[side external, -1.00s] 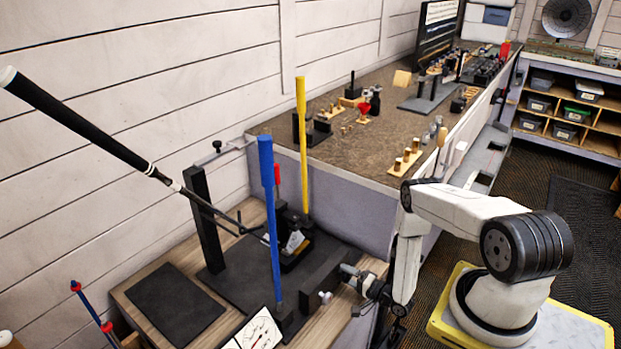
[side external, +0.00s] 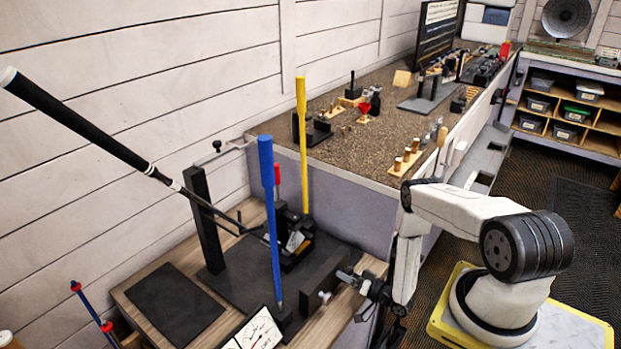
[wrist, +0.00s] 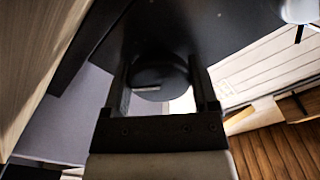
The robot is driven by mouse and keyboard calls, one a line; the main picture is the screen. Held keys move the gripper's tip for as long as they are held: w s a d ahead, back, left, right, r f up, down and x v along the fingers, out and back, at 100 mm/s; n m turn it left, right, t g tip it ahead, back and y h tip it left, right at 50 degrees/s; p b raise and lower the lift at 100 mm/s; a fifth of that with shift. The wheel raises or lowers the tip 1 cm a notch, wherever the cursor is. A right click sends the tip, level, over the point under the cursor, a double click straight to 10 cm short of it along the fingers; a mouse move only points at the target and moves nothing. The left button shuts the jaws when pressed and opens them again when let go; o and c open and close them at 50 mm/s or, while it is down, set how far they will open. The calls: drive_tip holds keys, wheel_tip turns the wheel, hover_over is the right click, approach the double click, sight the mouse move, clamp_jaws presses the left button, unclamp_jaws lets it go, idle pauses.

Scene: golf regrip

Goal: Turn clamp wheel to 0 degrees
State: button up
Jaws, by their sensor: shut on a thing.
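The clamp wheel (wrist: 160,76) is a dark round disc between my fingers in the wrist view. My gripper (wrist: 162,90) is shut on it, with one finger on each side. In the side view my gripper (side external: 350,279) is at the right end of the dark clamp block (side external: 325,272), and the wheel is mostly hidden by the fingers. A white dial card (side external: 259,331) with a needle stands at the front; its marks are too small to read. A golf club with a black grip (side external: 80,120) slants up to the left from the clamp stand.
A blue upright shaft (side external: 268,200) and a yellow one (side external: 303,140) stand close to the clamp. A pale knob (side external: 324,297) sits just left of my gripper. A dark mat (side external: 175,304) lies on the wooden bench. The brown-topped workbench (side external: 350,160) behind holds small tools.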

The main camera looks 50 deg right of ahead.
drive_tip(key=n, duration=1.2)
drive_tip(key=shift+n, duration=0.4)
drive_tip(key=n, duration=1.2)
drive_tip(key=shift+s, duration=0.1)
drive_tip(key=shift+n, duration=0.3)
drive_tip(key=o, duration=1.1)
drive_tip(key=shift+s, duration=3.9)
